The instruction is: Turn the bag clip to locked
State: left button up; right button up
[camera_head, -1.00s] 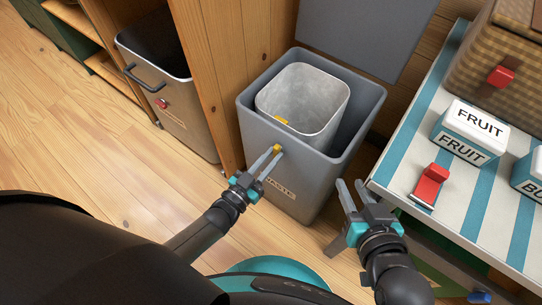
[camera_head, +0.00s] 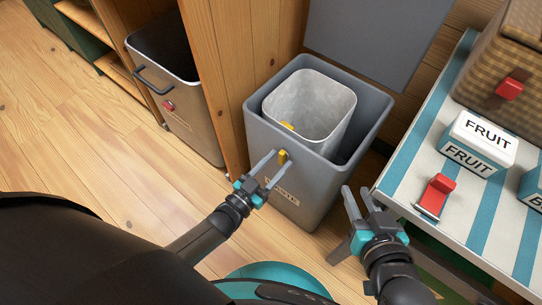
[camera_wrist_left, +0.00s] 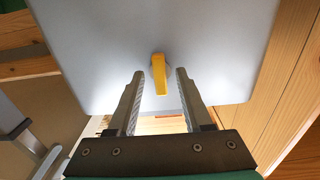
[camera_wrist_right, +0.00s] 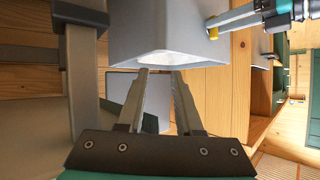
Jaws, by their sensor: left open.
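The yellow bag clip (camera_head: 283,156) is on the front face of the grey waste bin (camera_head: 257,121), above its label. In the left wrist view the clip (camera_wrist_left: 159,75) is a narrow tab, upright in the picture. My left gripper (camera_head: 283,154) is open, with one finger on each side of the clip. Small gaps show between the clip and both fingers. My right gripper (camera_head: 358,188) is open and empty, low beside the bin's right side. In the right wrist view no object lies between its fingers (camera_wrist_right: 160,72).
A pale inner bucket (camera_head: 309,92) sits in the bin, with a yellow spot inside. The raised lid (camera_head: 385,40) stands behind. A striped table (camera_head: 424,128) with a red-handled item (camera_head: 436,194) and fruit box is at right. Another bin (camera_head: 180,110) is at left.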

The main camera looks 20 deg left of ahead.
pick_arm(q)
jog(key=shift+s+a, duration=0.2)
jog(key=shift+s, duration=0.35)
jog(key=p+v, duration=0.3)
jog(key=v, duration=1.1)
pick_arm(e)
jog(key=s+d+g+h, duration=0.3)
jog(key=s+d+g, duration=0.1)
jog(key=d+g, duration=0.1)
jog(key=shift+s+d, duration=0.25)
jog(key=shift+d, duration=0.6)
